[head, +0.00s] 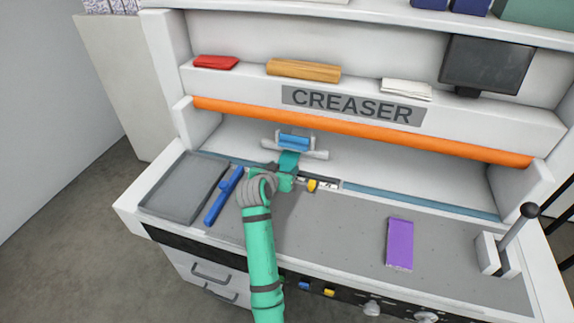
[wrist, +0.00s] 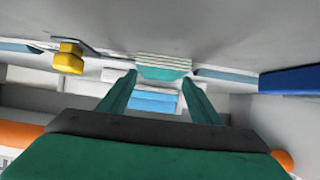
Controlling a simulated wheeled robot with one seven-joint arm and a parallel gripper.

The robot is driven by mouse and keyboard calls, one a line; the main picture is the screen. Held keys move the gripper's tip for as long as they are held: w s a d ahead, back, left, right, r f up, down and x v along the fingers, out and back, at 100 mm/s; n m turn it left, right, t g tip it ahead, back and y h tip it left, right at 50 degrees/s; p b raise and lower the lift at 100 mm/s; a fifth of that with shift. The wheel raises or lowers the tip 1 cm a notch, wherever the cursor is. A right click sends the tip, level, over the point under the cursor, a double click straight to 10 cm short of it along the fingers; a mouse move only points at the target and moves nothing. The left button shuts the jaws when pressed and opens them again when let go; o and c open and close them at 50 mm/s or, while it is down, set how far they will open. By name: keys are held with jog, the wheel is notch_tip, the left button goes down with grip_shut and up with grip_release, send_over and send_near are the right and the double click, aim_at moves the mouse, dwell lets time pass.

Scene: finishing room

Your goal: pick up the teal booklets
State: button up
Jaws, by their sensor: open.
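The teal booklets (wrist: 163,71) show in the wrist view as a small stack with white page edges and a teal cover. They lie against the grey surface, straight ahead of my gripper. My gripper (wrist: 160,80) is open, with its two teal fingers apart and the stack seen between and just beyond the tips. I cannot tell whether the fingers touch it. In the head view my gripper (head: 290,160) reaches to the back of the creaser bed, and I cannot make out the booklets separately from it there.
A light blue block (head: 294,141) in a pale bracket is just behind my gripper. A yellow knob (head: 311,186) is close on the right. A blue bar (head: 224,196) and grey tray (head: 183,187) lie left; a purple booklet (head: 400,243) lies right. An orange roller (head: 360,132) spans above.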

jog(key=shift+x, duration=1.05)
jog(key=c, duration=0.9)
jog(key=shift+o, duration=0.2)
jog(key=shift+r, duration=0.1)
